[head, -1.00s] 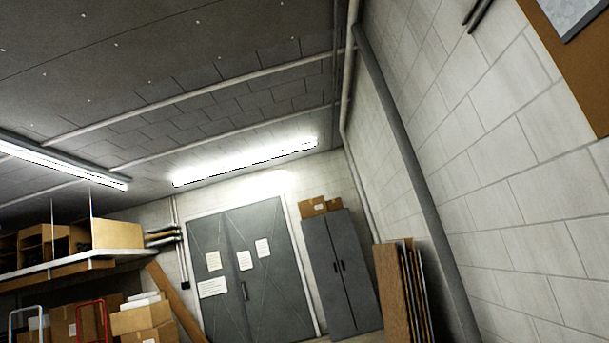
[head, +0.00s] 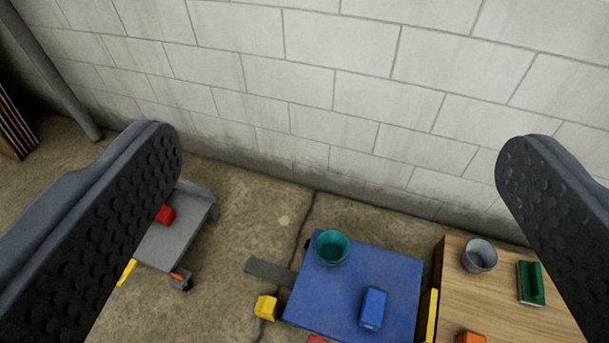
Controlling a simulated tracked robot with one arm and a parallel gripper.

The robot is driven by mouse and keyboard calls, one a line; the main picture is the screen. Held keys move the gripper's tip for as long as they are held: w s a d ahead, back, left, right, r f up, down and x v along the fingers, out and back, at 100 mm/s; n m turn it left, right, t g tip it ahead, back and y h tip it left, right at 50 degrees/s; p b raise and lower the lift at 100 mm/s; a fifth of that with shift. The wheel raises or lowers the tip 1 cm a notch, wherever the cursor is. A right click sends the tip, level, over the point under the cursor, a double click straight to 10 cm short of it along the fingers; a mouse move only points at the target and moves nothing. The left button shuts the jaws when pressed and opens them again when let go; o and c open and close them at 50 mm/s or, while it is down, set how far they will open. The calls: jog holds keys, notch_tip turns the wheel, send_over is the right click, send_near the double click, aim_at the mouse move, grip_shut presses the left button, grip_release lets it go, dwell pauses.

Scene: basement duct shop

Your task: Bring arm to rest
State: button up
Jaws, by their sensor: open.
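My gripper (head: 338,150) is in the head view, its two dark, studded fingers wide apart at the left and right. Nothing is between the fingers close up. It is pointed down toward the floor and the block wall, above and in front of a blue platform (head: 400,269). The left finger covers part of a grey cart. The rest of my arm is out of view.
The blue platform holds a teal cup (head: 332,247) and a blue block (head: 372,309). A wooden top (head: 500,303) at right holds a grey cup (head: 479,256) and a green item (head: 531,283). A grey cart (head: 178,240) carries a red block (head: 165,214). A yellow block (head: 266,307) lies on the floor.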

notch_tip(320, 180, up, 7)
jog(key=p, duration=0.7)
jog(key=shift+s, duration=0.15)
dwell(0.3)
